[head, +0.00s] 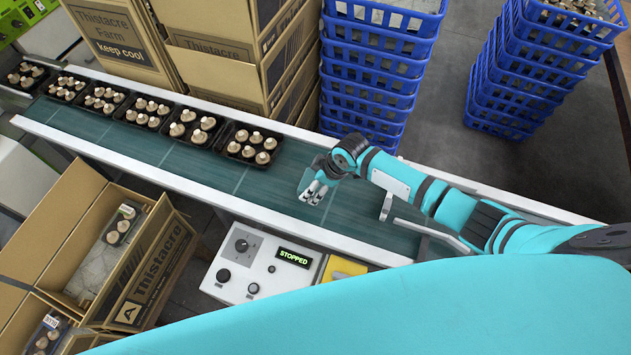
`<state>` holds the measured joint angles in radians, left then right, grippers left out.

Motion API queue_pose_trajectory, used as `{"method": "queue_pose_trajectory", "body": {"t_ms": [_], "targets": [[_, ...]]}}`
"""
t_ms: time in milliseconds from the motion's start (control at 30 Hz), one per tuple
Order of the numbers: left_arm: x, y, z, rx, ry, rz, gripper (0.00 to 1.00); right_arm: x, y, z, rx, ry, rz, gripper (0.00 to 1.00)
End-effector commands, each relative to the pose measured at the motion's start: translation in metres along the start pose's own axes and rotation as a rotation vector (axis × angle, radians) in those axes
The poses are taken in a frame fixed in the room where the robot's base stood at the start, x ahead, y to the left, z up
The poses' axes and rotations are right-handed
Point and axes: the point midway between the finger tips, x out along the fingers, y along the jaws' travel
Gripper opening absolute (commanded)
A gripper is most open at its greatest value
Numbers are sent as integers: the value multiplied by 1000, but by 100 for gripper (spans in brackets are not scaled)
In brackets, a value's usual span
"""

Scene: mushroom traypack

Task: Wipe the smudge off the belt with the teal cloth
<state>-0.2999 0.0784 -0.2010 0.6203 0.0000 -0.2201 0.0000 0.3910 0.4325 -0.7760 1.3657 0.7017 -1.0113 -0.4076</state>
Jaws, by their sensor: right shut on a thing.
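My right gripper (316,192) is over the right part of the green belt (240,181), low at its surface. It is shut on the teal cloth (306,181), of which only a small pale teal patch shows around the fingers. The cloth looks down at the belt, but I cannot tell whether it touches. I can see no smudge on the bare belt; the gripper, cloth and my right arm hide part of it. My left gripper is not in view.
Several black trays of mushrooms (248,146) stand on the belt's left part. A control box (264,262) reading STOPPED and a yellow item (343,268) are at the front. Cartons (225,78) and blue crates (372,72) stand behind; an open carton (150,262) is front left.

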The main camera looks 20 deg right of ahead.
Motion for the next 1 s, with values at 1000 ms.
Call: {"method": "queue_pose_trajectory", "body": {"t_ms": [1000], "targets": [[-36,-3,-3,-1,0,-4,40,-35,3,-19,9,2,5,52]]}}
